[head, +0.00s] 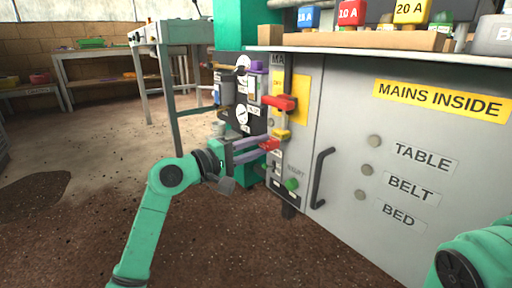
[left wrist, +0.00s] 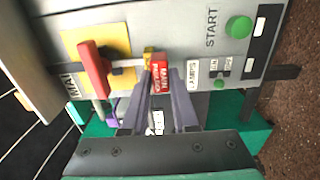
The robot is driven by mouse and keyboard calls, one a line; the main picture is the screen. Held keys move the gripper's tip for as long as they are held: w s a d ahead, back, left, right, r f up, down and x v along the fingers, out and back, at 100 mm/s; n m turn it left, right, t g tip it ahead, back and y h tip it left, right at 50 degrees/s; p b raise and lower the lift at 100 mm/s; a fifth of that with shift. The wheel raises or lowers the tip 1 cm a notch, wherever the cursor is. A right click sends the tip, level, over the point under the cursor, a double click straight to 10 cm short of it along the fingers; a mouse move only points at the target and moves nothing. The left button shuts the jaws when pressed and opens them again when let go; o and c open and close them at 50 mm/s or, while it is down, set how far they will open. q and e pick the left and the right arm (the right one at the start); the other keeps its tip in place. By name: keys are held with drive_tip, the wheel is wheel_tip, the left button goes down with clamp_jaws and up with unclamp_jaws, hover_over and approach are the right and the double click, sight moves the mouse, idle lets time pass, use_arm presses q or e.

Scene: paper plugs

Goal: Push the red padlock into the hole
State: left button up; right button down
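The red padlock (head: 269,145) with a white label is between the fingertips of my left gripper (head: 262,149), in front of the grey cabinet. In the left wrist view the padlock (left wrist: 160,72) sits between the two converging grey fingers of the left gripper (left wrist: 161,82), which look shut on it. A small yellow piece (head: 281,134) on the panel is right by the padlock's far end; it also shows in the left wrist view (left wrist: 149,57). I cannot make out the hole itself, nor whether the padlock touches the panel. My right gripper is out of view.
A red switch handle (head: 279,102) juts out above the padlock, over a yellow plate (head: 300,98). A green START button (head: 291,184) is below. A black door handle (head: 321,177) stands to the right. Coloured plugs (head: 351,13) stand on the cabinet top.

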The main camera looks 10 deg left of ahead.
use_arm(q)
drive_tip(key=o, duration=0.4)
drive_tip(key=shift+o, duration=0.2)
drive_tip(key=p+v, duration=0.1)
drive_tip(key=v, duration=1.3)
drive_tip(key=shift+s, duration=0.25)
drive_tip(key=shift+a, duration=0.15)
